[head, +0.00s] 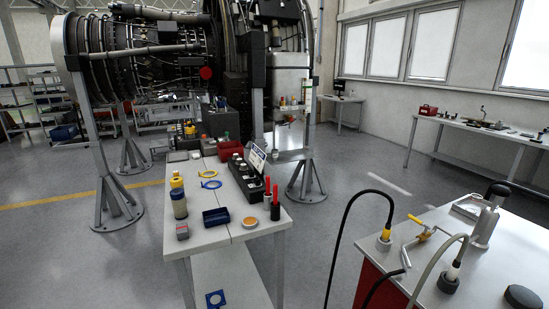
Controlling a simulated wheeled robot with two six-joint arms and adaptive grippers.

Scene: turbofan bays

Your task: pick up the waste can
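I cannot tell for certain which thing is the waste can. On the narrow white table (236,232) in the middle stand a grey-beige cylindrical container (179,204) and, just behind it, a yellow bottle (176,181). Both are upright near the left edge. Neither of my grippers shows in the head view, so nothing is seen in their hold.
The table also carries a dark blue tray (216,217), an orange-topped round tin (249,222), red-handled tools (275,205) and a black caddy (247,180). A right-hand bench (420,262) holds hoses. An engine (160,60) on stands is behind. Open floor lies left.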

